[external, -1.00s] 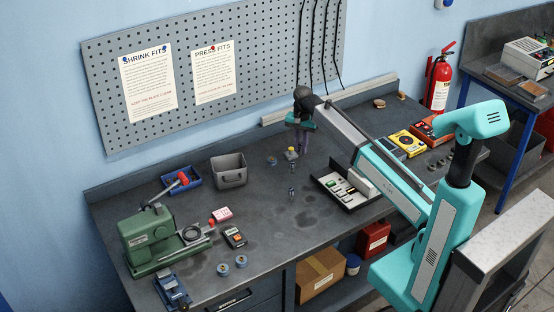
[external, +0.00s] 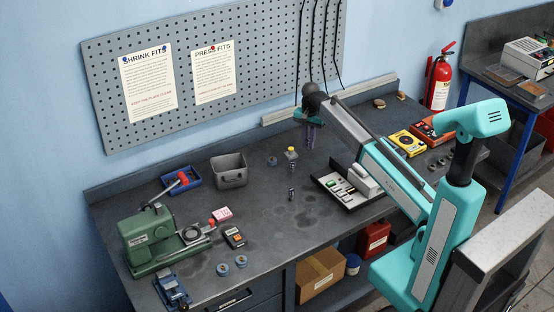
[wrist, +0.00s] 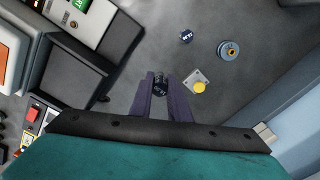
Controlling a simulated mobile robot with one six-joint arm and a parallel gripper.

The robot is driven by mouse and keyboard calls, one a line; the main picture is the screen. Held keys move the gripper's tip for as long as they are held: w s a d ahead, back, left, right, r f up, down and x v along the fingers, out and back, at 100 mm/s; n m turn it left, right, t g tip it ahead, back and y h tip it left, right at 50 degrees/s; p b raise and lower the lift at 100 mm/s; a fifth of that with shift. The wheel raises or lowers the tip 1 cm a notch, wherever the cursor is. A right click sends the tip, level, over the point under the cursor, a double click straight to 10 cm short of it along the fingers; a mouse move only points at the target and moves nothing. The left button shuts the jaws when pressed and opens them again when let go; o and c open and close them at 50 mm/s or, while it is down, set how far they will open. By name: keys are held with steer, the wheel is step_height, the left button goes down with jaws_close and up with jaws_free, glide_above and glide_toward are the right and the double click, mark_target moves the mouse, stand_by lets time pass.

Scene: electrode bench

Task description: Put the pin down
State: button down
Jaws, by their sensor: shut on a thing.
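My gripper (wrist: 160,88) is shut on a small dark pin (wrist: 160,91) with white marks, seen between the fingertips in the wrist view. In the external view my gripper (external: 310,145) hangs over the back part of the bench, and the held pin cannot be made out there. Below it in the wrist view, another dark marked pin (wrist: 186,36) stands on the bench. A grey square plate with a yellow knob (wrist: 198,86) is just right of my fingers. Whether the held pin touches anything is unclear.
A blue-grey ring piece (wrist: 228,50) lies near the yellow-knobbed plate. A black tray (external: 345,203) with labelled parts is in front, right of centre. A grey bin (external: 229,171) and a green press (external: 148,238) stand to the left. The bench middle is largely clear.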

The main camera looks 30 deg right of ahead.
mark_target(308, 150)
steer(key=shift+f+p, duration=0.6)
steer(key=shift+f, duration=1.85)
steer(key=shift+f+p, duration=0.55)
steer(key=shift+f, duration=1.35)
steer(key=shift+f, duration=0.1)
steer(key=c, duration=1.7)
jaws_free()
steer(key=shift+o, duration=0.2)
steer(key=shift+r+b, duration=1.4)
steer(key=shift+r, duration=4.75)
